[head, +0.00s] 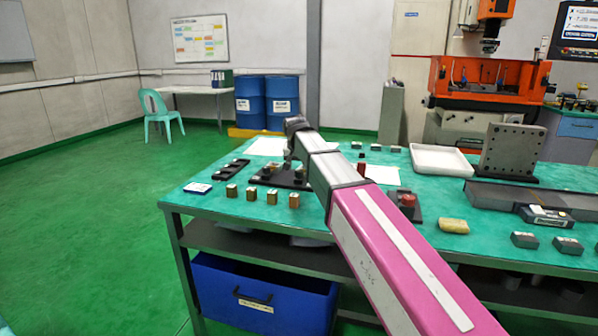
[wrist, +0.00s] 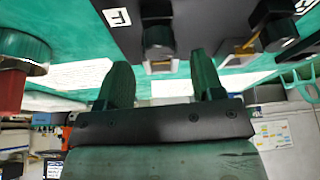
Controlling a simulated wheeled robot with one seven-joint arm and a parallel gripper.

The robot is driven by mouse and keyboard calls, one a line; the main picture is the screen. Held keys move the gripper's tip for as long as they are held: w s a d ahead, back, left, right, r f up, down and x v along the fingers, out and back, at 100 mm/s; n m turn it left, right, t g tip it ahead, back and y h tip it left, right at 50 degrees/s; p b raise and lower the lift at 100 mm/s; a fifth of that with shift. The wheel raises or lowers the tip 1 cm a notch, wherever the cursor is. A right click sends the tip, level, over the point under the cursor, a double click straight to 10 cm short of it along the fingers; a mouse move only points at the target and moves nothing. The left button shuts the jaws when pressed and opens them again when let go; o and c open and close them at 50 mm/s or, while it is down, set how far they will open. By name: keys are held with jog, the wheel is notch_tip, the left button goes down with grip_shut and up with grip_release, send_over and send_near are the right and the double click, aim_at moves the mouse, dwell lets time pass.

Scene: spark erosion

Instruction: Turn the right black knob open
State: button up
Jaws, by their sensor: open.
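A dark plate (wrist: 200,15) with two black knobs crosses the top of the wrist view, which looks upside down. One black knob (wrist: 158,38) is at the middle, ahead of my gripper and lined up with the gap between its fingers. The other black knob (wrist: 275,28) is to the right in that view. My gripper (wrist: 162,80) is open and empty, with a finger on each side of the gap. I cannot tell whether it touches the knob. In the head view the dark plate (head: 285,181) lies on the table, partly hidden by my arm.
On the green table (head: 330,215) several brass blocks (head: 272,196) stand in front of the plate. A white tray (head: 440,160) and an upright grey plate (head: 512,150) stand to the right.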

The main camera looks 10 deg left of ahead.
aim_at(299, 171)
jog(key=shift+x, duration=1.6)
jog(key=c, duration=0.9)
